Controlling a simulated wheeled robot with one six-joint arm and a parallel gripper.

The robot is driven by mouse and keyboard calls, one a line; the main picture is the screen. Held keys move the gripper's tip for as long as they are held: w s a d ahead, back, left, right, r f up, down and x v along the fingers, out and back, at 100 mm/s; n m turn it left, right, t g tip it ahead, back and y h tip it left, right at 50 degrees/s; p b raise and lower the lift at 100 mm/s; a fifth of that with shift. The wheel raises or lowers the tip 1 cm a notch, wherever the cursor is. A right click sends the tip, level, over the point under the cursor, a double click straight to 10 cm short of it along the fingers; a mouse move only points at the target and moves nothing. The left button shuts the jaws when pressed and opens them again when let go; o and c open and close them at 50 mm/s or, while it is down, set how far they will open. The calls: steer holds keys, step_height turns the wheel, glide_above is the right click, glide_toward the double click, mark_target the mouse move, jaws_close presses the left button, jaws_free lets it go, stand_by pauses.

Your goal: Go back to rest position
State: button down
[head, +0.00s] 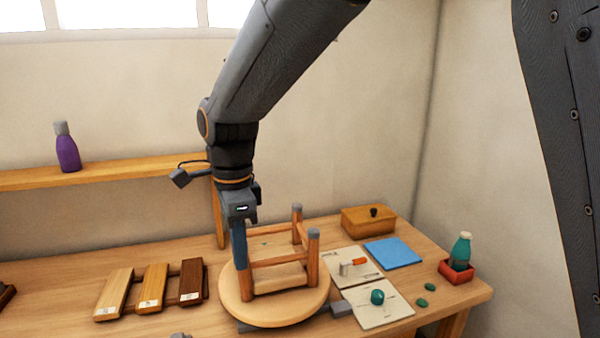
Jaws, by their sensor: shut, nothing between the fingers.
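My gripper (239,240) shows in the head view, pointing down at the left side of an upturned wooden stool frame (281,258). Its fingers are shut and appear empty. They overlap the stool's left leg in the picture, and I cannot tell whether they touch it. The stool's seat is a round light wood disc (265,313), with its legs pointing up and rungs between them. Some leg tips are capped grey. The lower part of the left leg is partly hidden by my gripper.
Wood sample boards (152,288) lie left of the stool. To the right are white cards (384,309), a blue cloth (392,252), a teal bottle (461,250) in a red holder and a wooden box (368,220). A shelf (110,175) behind holds a purple bottle (67,150).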

steer(key=s+d+f+n+b, duration=0.1)
steer(key=d+f+n, duration=0.3)
steer(key=d, duration=0.6)
steer(key=s+d+f+n+b, duration=0.2)
steer(key=d+f+n+b, duration=0.2)
steer(key=d+f, duration=0.5)
steer(key=s+d+f+n+t+b, duration=0.1)
steer(key=d+f+n, duration=0.4)
steer(key=d, duration=0.7)
steer(key=shift+s+f+b, duration=0.35)
steer(key=shift+f+b, duration=0.3)
steer(key=shift+b, duration=0.2)
